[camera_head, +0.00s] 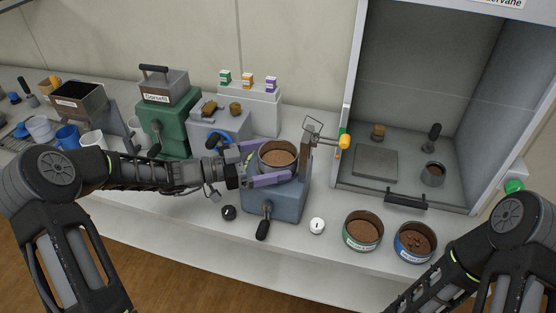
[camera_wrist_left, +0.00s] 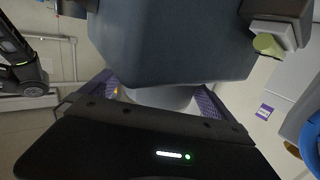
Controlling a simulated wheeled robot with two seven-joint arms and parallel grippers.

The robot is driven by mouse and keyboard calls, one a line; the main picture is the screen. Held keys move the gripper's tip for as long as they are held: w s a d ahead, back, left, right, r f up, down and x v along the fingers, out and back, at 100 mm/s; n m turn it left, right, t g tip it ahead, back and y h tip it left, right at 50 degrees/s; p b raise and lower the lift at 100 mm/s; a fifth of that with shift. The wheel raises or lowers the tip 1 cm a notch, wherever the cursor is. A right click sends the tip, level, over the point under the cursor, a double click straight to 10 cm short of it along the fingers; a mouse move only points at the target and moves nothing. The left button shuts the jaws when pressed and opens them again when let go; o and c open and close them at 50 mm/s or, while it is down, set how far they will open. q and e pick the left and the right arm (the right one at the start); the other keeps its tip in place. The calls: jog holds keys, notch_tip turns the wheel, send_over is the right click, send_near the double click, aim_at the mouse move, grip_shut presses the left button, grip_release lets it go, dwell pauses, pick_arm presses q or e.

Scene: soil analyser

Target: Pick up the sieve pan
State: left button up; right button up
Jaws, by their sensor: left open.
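A round metal sieve pan (camera_head: 278,154) with brown soil in it sits on top of a blue-grey box-shaped machine (camera_head: 283,202) with a black-handled crank. My left gripper (camera_head: 274,162) is open. Its purple fingers reach along both sides of the pan, one on the far side and one on the near side. In the left wrist view, a pale curved side of the pan (camera_wrist_left: 160,97) shows between the purple fingers, under the large dark body of the machine. Whether the fingers touch the pan, I cannot tell. My right gripper is out of view.
A green-banded soil pan (camera_head: 362,231) and a blue-banded one (camera_head: 415,242) sit front right. A fume-hood-like cabinet (camera_head: 480,199) rises at the right. A green machine (camera_head: 168,122) stands behind left.

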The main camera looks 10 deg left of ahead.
pick_arm(q)
jog(key=shift+c, duration=0.4)
jog(key=c, duration=1.5)
